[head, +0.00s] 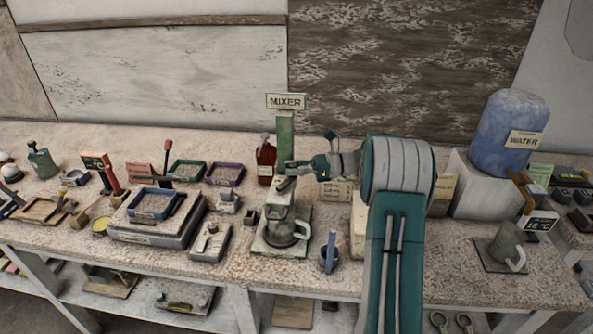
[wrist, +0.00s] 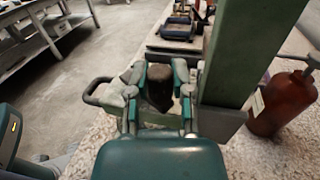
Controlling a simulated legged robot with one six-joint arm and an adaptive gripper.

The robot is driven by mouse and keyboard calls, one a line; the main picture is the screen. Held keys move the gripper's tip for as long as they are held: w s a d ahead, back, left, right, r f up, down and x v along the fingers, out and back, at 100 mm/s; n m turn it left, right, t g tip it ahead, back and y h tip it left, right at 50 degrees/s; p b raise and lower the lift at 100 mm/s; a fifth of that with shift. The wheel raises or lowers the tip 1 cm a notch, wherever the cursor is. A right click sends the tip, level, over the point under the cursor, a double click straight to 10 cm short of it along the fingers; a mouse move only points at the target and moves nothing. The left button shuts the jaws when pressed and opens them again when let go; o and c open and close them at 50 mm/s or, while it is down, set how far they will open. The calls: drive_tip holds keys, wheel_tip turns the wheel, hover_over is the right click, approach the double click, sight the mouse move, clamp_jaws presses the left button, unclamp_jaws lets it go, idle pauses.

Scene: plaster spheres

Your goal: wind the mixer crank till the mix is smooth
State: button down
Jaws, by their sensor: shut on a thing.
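The mixer stands on the bench in the middle of the head view, with a green column (head: 285,135) under a MIXER sign (head: 286,101). A grey mug (head: 283,231) sits on its base, below the mixer head; the mix inside cannot be made out. My gripper (head: 291,168) reaches in from the right at the column. In the wrist view, my gripper's two teal fingers (wrist: 161,76) are shut on the dark crank knob (wrist: 159,90), one finger on each side. The green column (wrist: 246,50) rises just right of them. The rest of the crank is mostly hidden.
A red-brown bottle (head: 266,160) stands close behind the mixer, left of the column. Trays and a scale (head: 156,235) fill the left; a blue water tank (head: 508,133) stands right.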

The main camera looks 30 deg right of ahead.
drive_tip(key=shift+w+a+n+g+y, duration=0.2)
drive_tip(key=shift+n+g, duration=0.3)
drive_tip(key=shift+g, duration=0.25)
drive_tip(key=shift+w+a+n+g+y, duration=0.1)
drive_tip(key=shift+w+n+g+y, duration=0.1)
drive_tip(key=shift+n+g, duration=0.45)
drive_tip(key=shift+g, duration=0.3)
drive_tip(key=shift+c, duration=2.4)
unclamp_jaws()
drive_tip(key=shift+r, duration=0.1)
drive_tip(key=shift+m, duration=0.25)
